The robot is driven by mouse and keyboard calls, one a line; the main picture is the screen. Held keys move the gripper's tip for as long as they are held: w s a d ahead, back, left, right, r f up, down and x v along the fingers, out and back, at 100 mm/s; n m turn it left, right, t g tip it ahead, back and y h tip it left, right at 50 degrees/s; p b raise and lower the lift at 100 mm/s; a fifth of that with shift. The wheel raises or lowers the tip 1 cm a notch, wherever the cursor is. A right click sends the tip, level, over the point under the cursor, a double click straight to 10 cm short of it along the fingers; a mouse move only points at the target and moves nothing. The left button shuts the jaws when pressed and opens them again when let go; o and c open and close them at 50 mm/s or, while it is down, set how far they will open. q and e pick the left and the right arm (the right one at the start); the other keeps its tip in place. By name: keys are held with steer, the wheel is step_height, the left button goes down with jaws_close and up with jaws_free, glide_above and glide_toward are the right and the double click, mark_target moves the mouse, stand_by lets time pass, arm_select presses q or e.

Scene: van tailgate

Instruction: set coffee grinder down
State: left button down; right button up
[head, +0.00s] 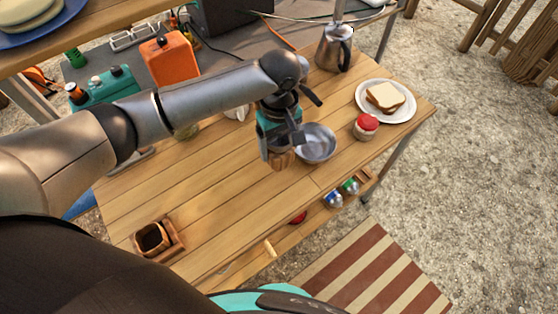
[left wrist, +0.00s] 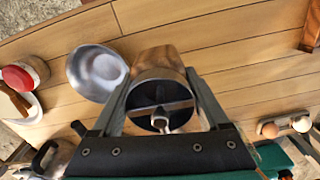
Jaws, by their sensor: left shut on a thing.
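The coffee grinder (left wrist: 160,88) is a shiny metal cylinder with a cross bar and a small knob on its open-looking top. It stands between the fingers of my left gripper (left wrist: 163,100) in the left wrist view, and the gripper is shut on it. In the head view my left gripper (head: 280,137) points down over the wooden table, and the grinder's coppery lower part (head: 282,159) shows beneath it. I cannot tell whether its base touches the table (head: 215,190). My right gripper is not in view.
A metal bowl (head: 316,144) is close beside the grinder on the right. Beyond are a red-lidded jar (head: 366,127), a plate with a sandwich (head: 386,99) and a steel jug (head: 334,50). A wooden holder (head: 158,238) sits near left. The front middle of the table is clear.

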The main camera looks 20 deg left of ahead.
mark_target(279, 161)
arm_select(q)
step_height(279, 161, down, 2)
steer(key=shift+f, duration=0.15)
step_height(279, 161, down, 3)
steer(key=shift+f+b, duration=0.2)
steer(key=shift+b, duration=0.45)
steer(key=shift+w+f, duration=0.1)
steer(key=shift+f, duration=0.2)
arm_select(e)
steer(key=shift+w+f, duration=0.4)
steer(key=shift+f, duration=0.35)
arm_select(q)
steer(key=shift+f, duration=0.1)
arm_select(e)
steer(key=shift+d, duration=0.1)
arm_select(q)
jaws_free()
step_height(279, 161, up, 12)
steer(key=p, duration=0.3)
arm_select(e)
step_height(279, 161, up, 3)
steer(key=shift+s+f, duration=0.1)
arm_select(q)
steer(key=shift+d, duration=0.1)
